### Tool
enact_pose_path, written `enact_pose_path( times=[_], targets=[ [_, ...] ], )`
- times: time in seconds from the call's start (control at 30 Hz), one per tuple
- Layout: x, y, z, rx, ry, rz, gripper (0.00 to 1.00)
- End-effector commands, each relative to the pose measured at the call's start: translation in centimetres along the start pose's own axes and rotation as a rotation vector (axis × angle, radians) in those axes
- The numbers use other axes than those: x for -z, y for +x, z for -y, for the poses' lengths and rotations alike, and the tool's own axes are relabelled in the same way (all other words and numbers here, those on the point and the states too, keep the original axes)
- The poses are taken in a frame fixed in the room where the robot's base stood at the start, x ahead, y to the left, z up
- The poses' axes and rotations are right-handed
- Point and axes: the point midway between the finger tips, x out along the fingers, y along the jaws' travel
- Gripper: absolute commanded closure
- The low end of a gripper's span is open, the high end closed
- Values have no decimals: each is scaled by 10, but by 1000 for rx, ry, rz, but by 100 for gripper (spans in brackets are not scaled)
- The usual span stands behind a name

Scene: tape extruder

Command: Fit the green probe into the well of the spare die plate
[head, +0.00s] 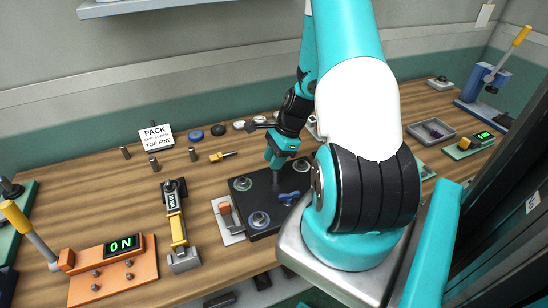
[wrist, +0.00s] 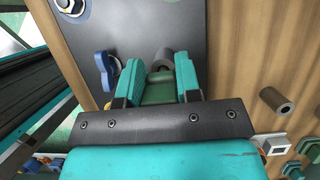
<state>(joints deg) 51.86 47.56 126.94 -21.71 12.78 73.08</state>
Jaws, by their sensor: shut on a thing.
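My gripper (wrist: 158,78) is shut on the green probe (wrist: 158,92), which shows between the two teal fingers in the wrist view. A grey cylinder (wrist: 165,58) shows just past the probe; I cannot tell whether it belongs to the probe. In the head view my gripper (head: 279,160) is over the far edge of a dark plate (head: 270,203), and the probe is hidden. The plate also shows in the wrist view (wrist: 190,25). I cannot tell whether it is the spare die plate, and no well is clearly visible.
The plate carries a blue knob (head: 289,196) and round fittings such as the front one (head: 259,221). A yellow-handled tool (head: 178,232) and an orange "ON" box (head: 113,271) are farther left. Wood is bare between them.

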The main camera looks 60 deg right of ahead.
Motion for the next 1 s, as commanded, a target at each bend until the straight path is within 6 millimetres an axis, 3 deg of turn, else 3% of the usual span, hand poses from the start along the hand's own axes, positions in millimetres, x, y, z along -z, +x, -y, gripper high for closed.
enact_pose_path(
  times=[0.73,0.77,0.87,0.9,1.0],
  targets=[
    [8,18,0,-1,0,0,91],
    [8,18,0,0,0,0,66],
    [7,17,0,0,0,0,43],
    [7,17,0,0,0,0,39],
    [7,17,0,0,0,0,39]
  ],
)
